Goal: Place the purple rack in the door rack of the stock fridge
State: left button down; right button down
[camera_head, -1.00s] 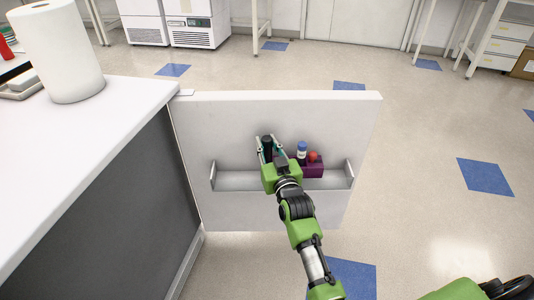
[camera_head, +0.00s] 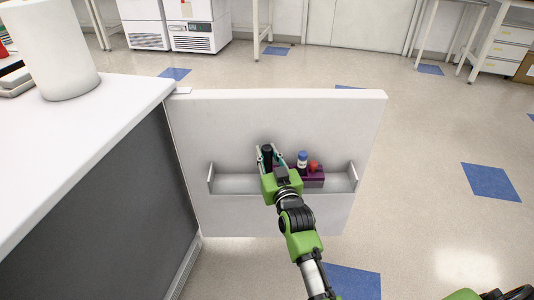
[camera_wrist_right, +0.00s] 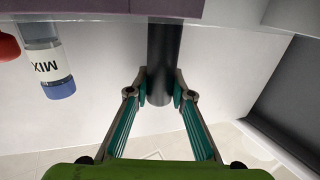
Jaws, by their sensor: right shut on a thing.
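The purple rack (camera_head: 315,174) is at the door rack (camera_head: 236,184), a white shelf on the inside of the open fridge door. It looks upright; I cannot tell whether it touches the shelf floor. It carries a blue-capped vial (camera_head: 302,161) and a red item (camera_head: 314,166). My right gripper (camera_head: 270,160) is shut on the rack's black post. In the right wrist view the post (camera_wrist_right: 163,50) stands between the fingers (camera_wrist_right: 161,88), with the rack's purple edge (camera_wrist_right: 165,7) at the top. My left gripper is not in view.
The open fridge door (camera_head: 230,120) stands beside a white counter (camera_head: 120,115) on the left. A paper towel roll (camera_head: 55,50) stands on the counter. The left part of the door rack is empty. The floor to the right is clear.

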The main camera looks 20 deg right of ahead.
jog(key=c, duration=1.8)
grip_release()
jog(key=shift+f, duration=0.2)
